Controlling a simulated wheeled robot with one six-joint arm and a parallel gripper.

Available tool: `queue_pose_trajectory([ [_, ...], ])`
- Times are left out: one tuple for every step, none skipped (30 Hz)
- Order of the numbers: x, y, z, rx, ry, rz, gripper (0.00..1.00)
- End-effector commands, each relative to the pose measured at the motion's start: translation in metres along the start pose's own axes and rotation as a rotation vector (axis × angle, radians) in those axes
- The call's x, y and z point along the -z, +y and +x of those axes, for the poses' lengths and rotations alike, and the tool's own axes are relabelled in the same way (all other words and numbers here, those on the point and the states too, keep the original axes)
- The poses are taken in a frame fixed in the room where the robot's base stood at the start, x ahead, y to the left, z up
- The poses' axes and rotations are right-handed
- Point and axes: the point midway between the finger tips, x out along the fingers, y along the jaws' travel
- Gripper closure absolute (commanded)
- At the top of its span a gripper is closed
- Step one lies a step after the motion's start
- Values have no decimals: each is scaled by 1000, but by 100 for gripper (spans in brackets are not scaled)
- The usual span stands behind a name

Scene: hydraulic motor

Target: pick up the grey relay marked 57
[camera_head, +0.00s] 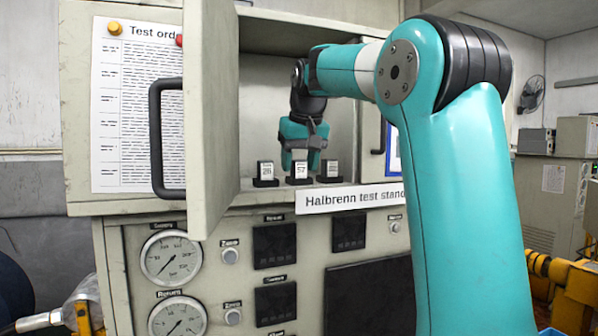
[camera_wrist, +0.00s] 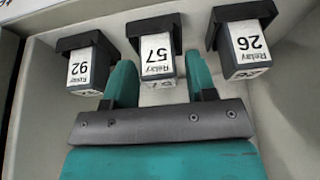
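The relay marked 57 (camera_head: 300,172) stands upright in the middle of a row of three in the open cabinet. It shows upside down in the wrist view (camera_wrist: 158,54), with a white label and dark base. My gripper (camera_head: 303,158) is open and empty, pointing down just above and behind this relay in the head view. In the wrist view its two teal fingers (camera_wrist: 159,60) lie on either side of the relay, with small gaps showing. I cannot tell how far the fingertips overlap the relay in depth.
The relay marked 26 (camera_head: 265,172) and the relay marked 92 (camera_wrist: 88,67) stand on either side, close to my fingers. The open cabinet door (camera_head: 212,120) stands at the left. A shelf lip with a "Halbrenn test stand" sign (camera_head: 350,198) runs along the front.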

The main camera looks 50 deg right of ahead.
Motion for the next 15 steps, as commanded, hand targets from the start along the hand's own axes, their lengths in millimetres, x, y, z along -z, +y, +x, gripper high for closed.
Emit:
queue_pose_trajectory([
  [0, 0, 0, 0, 0, 0, 60],
  [0, 0, 0, 0, 0, 0, 67],
  [0, 0, 0, 0, 0, 0, 76],
  [0, 0, 0, 0, 0, 0, 83],
  [0, 0, 0, 0, 0, 0, 90],
  [0, 0, 0, 0, 0, 0, 91],
  [0, 0, 0, 0, 0, 0, 91],
  [0, 0, 0, 0, 0, 0, 91],
  [0, 0, 0, 0, 0, 0, 91],
  [0, 0, 0, 0, 0, 0, 91],
  [0, 0, 0, 0, 0, 0, 91],
  [0, 0, 0, 0, 0, 0, 91],
  [0, 0, -1, 0, 1, 0, 91],
  [0, 0, -1, 0, 1, 0, 91],
  [1, 0, -2, 0, 1, 0, 91],
])
